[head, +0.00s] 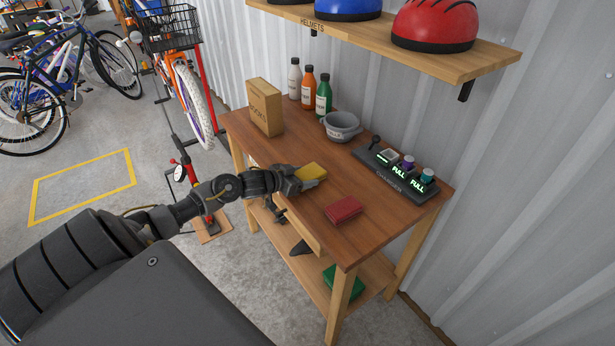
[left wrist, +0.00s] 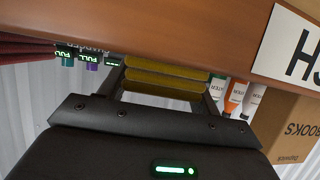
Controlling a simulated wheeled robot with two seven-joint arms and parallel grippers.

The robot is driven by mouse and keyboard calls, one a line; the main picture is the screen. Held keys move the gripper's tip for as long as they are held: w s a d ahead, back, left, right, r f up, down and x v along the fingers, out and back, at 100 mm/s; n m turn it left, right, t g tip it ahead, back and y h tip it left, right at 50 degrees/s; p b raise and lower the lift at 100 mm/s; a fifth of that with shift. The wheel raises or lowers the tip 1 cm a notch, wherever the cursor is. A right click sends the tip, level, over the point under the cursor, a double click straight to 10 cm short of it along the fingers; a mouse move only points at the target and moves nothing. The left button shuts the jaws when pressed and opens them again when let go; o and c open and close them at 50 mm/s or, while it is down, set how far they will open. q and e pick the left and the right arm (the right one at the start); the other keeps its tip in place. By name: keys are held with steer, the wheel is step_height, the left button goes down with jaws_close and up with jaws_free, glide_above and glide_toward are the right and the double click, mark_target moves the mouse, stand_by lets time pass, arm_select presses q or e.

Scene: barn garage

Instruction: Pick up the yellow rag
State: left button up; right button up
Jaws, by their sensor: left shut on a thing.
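The yellow rag (head: 311,172) is a folded pad at the front part of the wooden workbench top. My left gripper (head: 297,178) reaches it from the left and is shut on it. In the left wrist view the rag (left wrist: 165,78) shows as stacked yellow layers between the two fingers of the left gripper (left wrist: 163,88). The head view does not show clearly whether the rag touches the tabletop. My right gripper is not in view.
On the workbench (head: 300,222), a red rag (head: 344,209) lies right of the yellow one. Behind stand a grey pot (head: 341,127), a charger (head: 396,174), several bottles (head: 309,88) and a box (head: 265,107). A green rag (head: 343,283) lies on the lower shelf. Helmets sit on a wall shelf (head: 400,39).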

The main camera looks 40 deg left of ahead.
arm_select(q)
steer(key=shift+r, duration=0.6)
steer(key=s+a+r+b, duration=0.1)
steer(key=s+a+r, duration=0.2)
steer(key=s+r, duration=0.8)
steer(key=v, duration=0.2)
steer(key=shift+s, duration=0.4)
